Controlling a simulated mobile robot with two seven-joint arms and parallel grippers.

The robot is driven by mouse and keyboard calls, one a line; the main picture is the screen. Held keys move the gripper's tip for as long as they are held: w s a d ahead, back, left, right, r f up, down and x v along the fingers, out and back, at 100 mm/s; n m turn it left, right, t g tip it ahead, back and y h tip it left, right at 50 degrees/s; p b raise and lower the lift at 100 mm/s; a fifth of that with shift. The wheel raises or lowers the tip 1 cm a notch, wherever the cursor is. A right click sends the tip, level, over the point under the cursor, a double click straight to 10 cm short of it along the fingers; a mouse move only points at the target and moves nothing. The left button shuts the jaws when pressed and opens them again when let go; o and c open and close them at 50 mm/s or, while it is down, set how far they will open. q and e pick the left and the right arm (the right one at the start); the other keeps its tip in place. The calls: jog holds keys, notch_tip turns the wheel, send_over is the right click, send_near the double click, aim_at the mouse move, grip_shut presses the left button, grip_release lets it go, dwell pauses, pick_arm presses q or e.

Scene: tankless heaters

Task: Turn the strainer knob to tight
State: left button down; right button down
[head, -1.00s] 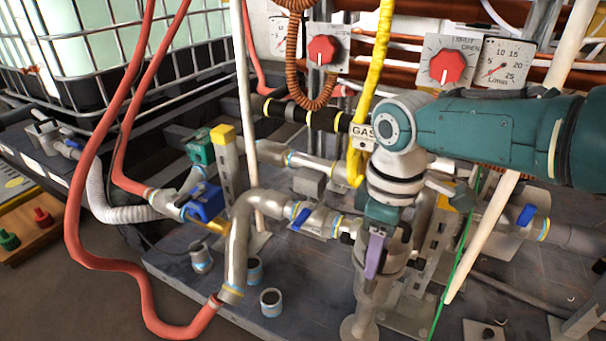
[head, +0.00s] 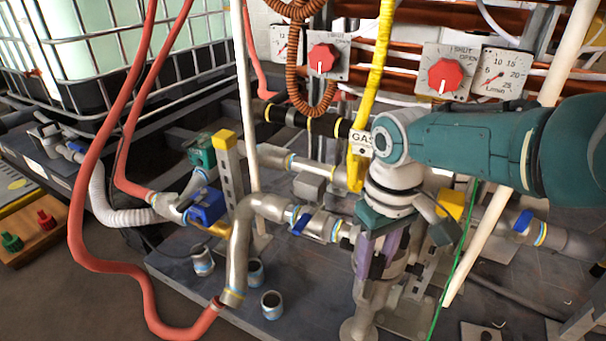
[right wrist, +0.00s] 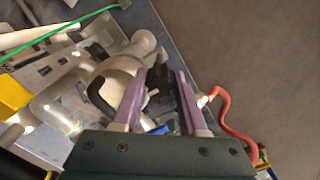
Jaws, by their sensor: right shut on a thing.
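The metal strainer (head: 362,318) stands among the pipes, right of the middle in the head view, mostly behind my right gripper. My right gripper (head: 380,268) points down at its upper part, with purple fingers on either side of a small dark piece, which I take to be the strainer knob (head: 377,265). The dark knob also shows between the fingers in the right wrist view (right wrist: 158,92). The fingers hide much of it, so its tight marking and exact angle cannot be read. My left gripper is not in view.
A blue valve handle (head: 302,222) on a pipe is close left of the gripper. A yellow gas hose (head: 380,60) and a green wire (head: 458,260) hang near my right arm. Red dial knobs (head: 445,75) are behind. Red hoses (head: 85,190) loop at left.

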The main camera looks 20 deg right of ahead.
aim_at(376, 257)
dwell(0.3)
jog(key=shift+c, duration=2.2)
grip_release()
notch_tip(376, 257, up, 10)
jog(key=p, duration=0.8)
jog(key=shift+p, duration=0.35)
